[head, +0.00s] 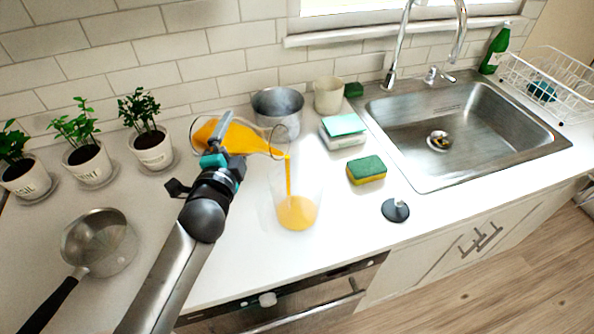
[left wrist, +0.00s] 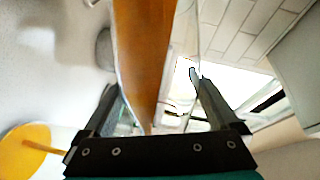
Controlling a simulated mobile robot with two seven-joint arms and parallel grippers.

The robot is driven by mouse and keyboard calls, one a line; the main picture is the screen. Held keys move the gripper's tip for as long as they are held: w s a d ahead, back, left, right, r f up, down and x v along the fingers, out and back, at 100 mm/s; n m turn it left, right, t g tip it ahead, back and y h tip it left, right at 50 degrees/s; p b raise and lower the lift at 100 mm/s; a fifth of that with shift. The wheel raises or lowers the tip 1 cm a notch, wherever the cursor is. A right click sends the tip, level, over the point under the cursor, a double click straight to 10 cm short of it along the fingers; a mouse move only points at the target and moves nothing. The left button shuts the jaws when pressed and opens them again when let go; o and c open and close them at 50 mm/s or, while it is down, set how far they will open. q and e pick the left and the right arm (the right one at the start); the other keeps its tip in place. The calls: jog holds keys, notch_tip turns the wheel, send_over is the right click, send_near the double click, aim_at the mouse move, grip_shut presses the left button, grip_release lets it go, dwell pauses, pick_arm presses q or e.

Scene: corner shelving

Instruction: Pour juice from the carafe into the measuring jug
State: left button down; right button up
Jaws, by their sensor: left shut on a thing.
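My left gripper (head: 217,150) is shut on the glass carafe (head: 240,138) of orange juice. The carafe is tipped far over, its mouth to the right, above the counter. A thin stream of juice runs from its mouth down into the clear measuring jug (head: 297,200). The jug stands upright on the counter with orange juice in its lower part. In the left wrist view the carafe (left wrist: 145,50) fills the space between the gripper fingers (left wrist: 155,115), and orange juice (left wrist: 25,150) shows at the lower left. My right gripper is not in view.
A metal pot (head: 278,108) and a cream cup (head: 328,95) stand behind the jug. A sponge (head: 367,170) and a dark round stopper (head: 396,210) lie to its right, before the sink (head: 480,175). Potted herbs (head: 152,148) and a saucepan (head: 98,243) are at left.

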pick_arm(q)
jog(key=shift+s+d+r+m+t, duration=0.1)
jog(key=shift+d+r+m+t, duration=0.05)
jog(key=shift+d+r+m, duration=0.2)
jog(key=shift+s+d+r+m+t, duration=0.15)
jog(key=shift+r+m, duration=0.1)
jog(key=shift+r, duration=0.2)
dwell(3.9)
jog(key=shift+w, duration=0.1)
